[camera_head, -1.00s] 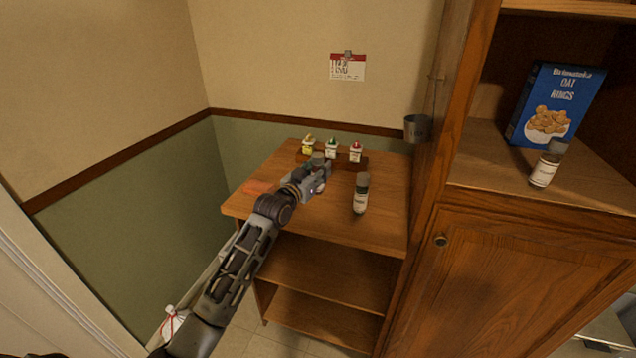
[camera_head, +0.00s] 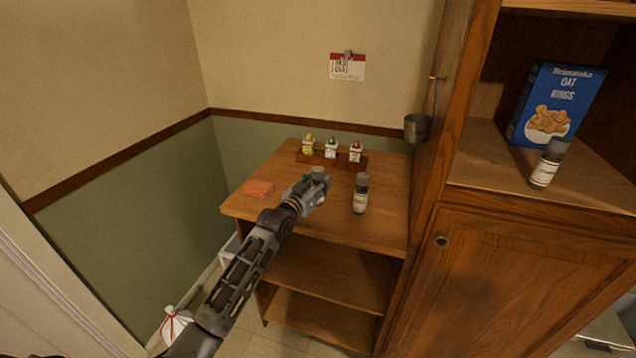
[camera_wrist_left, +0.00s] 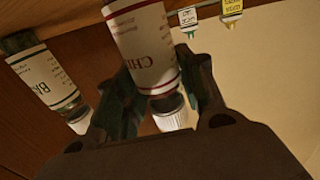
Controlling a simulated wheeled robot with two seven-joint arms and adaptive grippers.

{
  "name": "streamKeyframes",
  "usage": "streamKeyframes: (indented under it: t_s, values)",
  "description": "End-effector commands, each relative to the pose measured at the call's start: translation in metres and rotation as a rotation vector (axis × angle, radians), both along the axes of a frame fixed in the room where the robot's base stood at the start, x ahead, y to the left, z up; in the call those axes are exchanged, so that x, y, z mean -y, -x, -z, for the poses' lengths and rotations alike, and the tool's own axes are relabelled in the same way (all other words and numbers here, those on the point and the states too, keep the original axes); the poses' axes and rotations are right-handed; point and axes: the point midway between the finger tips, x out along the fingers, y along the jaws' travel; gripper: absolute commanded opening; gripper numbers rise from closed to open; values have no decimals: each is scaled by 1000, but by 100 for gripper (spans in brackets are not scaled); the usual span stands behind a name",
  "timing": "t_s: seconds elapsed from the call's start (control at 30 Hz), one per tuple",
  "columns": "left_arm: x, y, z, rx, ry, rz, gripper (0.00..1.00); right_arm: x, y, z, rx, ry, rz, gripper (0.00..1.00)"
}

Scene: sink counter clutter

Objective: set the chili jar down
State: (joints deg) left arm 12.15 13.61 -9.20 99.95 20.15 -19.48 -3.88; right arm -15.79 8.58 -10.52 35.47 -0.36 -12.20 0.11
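The chili jar (camera_wrist_left: 147,50), with a white label reading "CHI…" and a pale cap, sits between the fingers of my left gripper (camera_wrist_left: 160,95) in the left wrist view. The fingers press on both its sides; its base is cut off by the frame. In the head view my left gripper (camera_head: 316,190) is over the small wooden counter (camera_head: 290,222), largely hiding the jar; only its greyish cap (camera_head: 318,172) shows. I cannot tell whether the jar touches the counter. My right gripper is not in view.
A labelled jar (camera_head: 361,197) stands just right of my left gripper. Behind is a wooden rack (camera_head: 314,159) of small bottles. A tall cabinet (camera_head: 500,270) bounds the right, with a cereal box (camera_head: 556,103) and another jar (camera_head: 546,168).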

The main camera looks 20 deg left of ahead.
Motion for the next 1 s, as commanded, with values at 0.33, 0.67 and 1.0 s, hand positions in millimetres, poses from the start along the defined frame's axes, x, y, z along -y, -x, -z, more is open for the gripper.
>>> streamKeyframes:
  t_s: [0.33, 0.67, 1.0]
  values:
    - [0, 0, 0, 0, 0, 0, 57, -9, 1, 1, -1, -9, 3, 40]
    - [-1, 5, -2, -1, 0, 0, 57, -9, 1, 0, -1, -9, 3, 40]
    - [-7, 30, -2, 0, 0, 0, 57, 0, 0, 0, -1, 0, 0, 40]
